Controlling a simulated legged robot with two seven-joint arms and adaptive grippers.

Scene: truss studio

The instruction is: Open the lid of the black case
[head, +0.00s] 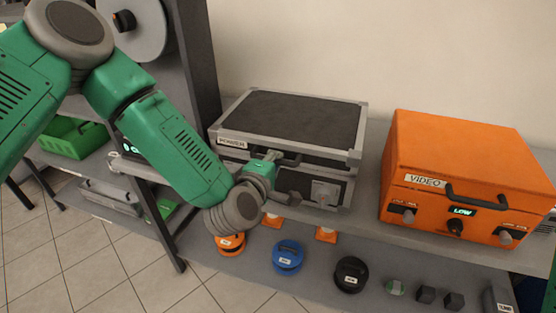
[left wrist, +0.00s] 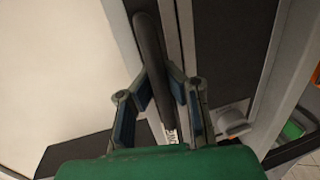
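The black case (head: 290,118) has grey metal edges and stands on the grey shelf in the head view. Its lid lies down over the base, with a dark seam along the front; I cannot tell if it is slightly raised. My left gripper (head: 271,156) is at the handle. In the left wrist view the handle (left wrist: 150,50) passes between the two fingers of the left gripper (left wrist: 160,80). Contact on both sides is unclear. My right gripper is not in view.
An orange case (head: 465,160) labelled VIDEO stands right of the black case. Below are a blue round weight (head: 288,257), a black one (head: 350,274) and small dark blocks. A dark upright post (head: 195,60) stands at the left. A wall is behind.

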